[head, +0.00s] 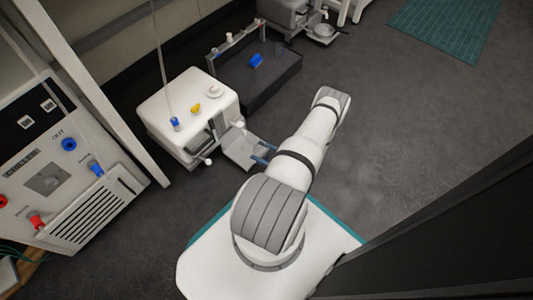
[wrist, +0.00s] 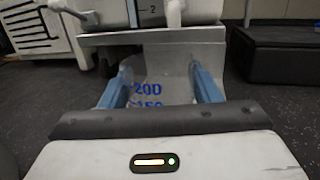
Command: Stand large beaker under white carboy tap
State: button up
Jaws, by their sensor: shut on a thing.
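The large beaker (wrist: 148,95) is clear glass with blue volume marks. In the wrist view it is upright between the blue fingers of my gripper (wrist: 160,90), which is shut on it. Its glass is hard to make out, and I cannot tell whether its base touches anything. The white carboy (head: 178,103) stands beyond my gripper (head: 265,153) in the head view. The lower front of the carboy (wrist: 150,12) shows at the top of the wrist view, with a white tap (wrist: 174,13) just beyond the beaker.
A pale grey ledge (head: 243,150) juts out from the carboy's front towards my gripper. A dark low platform (head: 270,80) with a blue item (head: 256,61) stands to the right of the carboy. A control panel cabinet (head: 60,175) is at left.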

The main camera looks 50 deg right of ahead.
jog(key=shift+w+a, duration=0.2)
jog(key=shift+w, duration=2)
jog(key=shift+w+a, duration=0.15)
jog(key=shift+w, duration=2)
jog(key=shift+f, duration=0.5)
